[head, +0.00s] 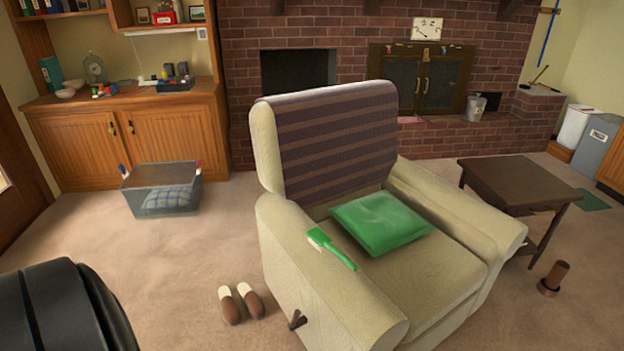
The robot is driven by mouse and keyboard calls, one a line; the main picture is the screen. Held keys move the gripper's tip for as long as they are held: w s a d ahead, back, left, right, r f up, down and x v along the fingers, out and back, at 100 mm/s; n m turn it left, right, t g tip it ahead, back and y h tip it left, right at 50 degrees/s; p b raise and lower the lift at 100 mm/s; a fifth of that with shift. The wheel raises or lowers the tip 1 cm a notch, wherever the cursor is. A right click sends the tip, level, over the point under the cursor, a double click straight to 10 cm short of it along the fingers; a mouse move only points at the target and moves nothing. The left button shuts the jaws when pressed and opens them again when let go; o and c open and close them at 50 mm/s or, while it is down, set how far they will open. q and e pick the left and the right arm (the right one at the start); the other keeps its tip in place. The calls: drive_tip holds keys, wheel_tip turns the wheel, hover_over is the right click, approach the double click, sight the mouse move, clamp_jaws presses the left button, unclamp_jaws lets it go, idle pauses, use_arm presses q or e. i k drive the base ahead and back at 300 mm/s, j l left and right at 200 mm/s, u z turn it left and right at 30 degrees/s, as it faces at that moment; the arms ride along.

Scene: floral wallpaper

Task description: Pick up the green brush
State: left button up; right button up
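A green brush (338,256) with pale bristles at its upper left end lies on the left armrest of a cream armchair (440,284). Its handle points down and to the right, towards the seat. A green cushion (381,222) lies on the seat, just right of the brush and apart from its handle. Neither of my grippers shows in the head view. A black rounded part at the lower left seems to be mine.
Slippers (241,303) lie on the carpet left of the chair. A lidded clear bin (161,190) stands before the wooden cabinet (130,140). A dark side table (517,185) stands right of the chair. The carpet at the left front is mostly clear.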

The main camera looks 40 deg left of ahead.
sight(321, 240)
drive_tip(key=u, duration=1.6)
